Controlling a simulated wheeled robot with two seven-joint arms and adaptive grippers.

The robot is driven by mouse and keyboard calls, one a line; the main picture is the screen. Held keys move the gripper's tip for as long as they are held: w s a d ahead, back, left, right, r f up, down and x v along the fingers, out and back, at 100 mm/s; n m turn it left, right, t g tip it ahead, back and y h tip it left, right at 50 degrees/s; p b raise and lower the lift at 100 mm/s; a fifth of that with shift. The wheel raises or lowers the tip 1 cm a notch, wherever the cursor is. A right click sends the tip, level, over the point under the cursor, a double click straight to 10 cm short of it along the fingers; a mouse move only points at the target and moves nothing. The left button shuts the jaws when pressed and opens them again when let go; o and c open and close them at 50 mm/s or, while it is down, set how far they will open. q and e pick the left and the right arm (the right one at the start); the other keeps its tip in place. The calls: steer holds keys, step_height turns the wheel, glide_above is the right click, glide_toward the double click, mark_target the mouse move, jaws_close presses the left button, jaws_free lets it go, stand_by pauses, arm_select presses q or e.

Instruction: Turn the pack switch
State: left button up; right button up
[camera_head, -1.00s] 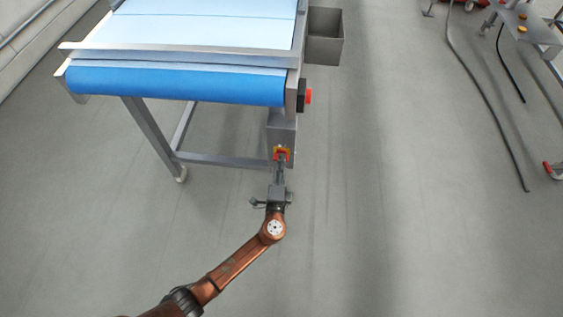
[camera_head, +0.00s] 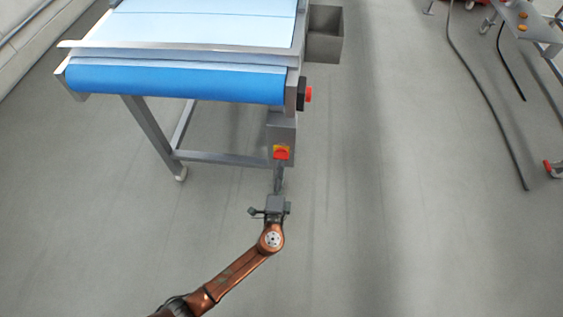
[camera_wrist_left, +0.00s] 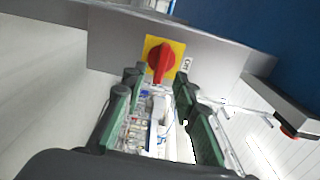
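The pack switch is a red rotary knob (camera_head: 281,154) on a yellow plate, on a grey box below the conveyor's right end. In the left wrist view the red knob (camera_wrist_left: 161,62) shows in full, its grip roughly upright in the picture, on the yellow plate (camera_wrist_left: 178,48). My left gripper (camera_head: 278,184) is just short of the switch, apart from it. In the left wrist view its two dark green fingers (camera_wrist_left: 158,80) are spread, with the knob beyond the gap between their tips. Nothing is held. My right gripper is not in view.
The conveyor with a blue belt (camera_head: 175,83) stands above the switch. A red button (camera_head: 308,95) is on its right side, and a grey bin (camera_head: 325,38) hangs behind it. A dark cable (camera_head: 490,130) lies at far right. The floor between is clear.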

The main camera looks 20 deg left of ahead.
arm_select(q)
steer(key=v, duration=0.8)
